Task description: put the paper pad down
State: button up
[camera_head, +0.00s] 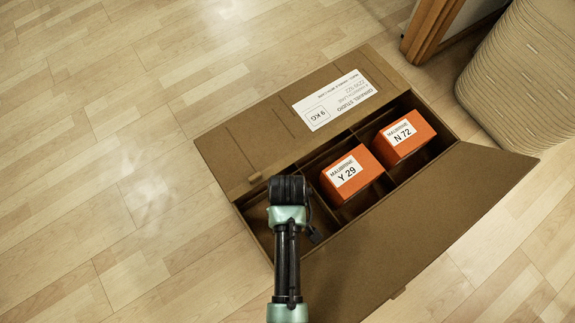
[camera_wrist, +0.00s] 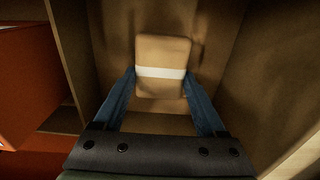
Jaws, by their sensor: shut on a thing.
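In the wrist view the paper pad (camera_wrist: 163,55) is a small brown block with a white band around its middle. My gripper (camera_wrist: 161,85) is shut on it, with one blue finger at each side. The pad is inside a brown cardboard compartment, and I cannot tell whether it touches the floor. In the head view my arm reaches into the left compartment of the open carton (camera_head: 255,215). The pad and fingertips are hidden there behind my wrist.
An orange box marked Y 29 (camera_head: 352,178) stands in the middle compartment. Another marked N 72 (camera_head: 404,136) stands in the right one. The carton flaps are folded open. A ribbed tan stack (camera_head: 520,75) and a wooden leg (camera_head: 430,30) stand at upper right. The floor at left is clear.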

jog(key=shift+f, duration=0.1)
jog(key=o, duration=1.2)
jog(key=shift+o, duration=0.2)
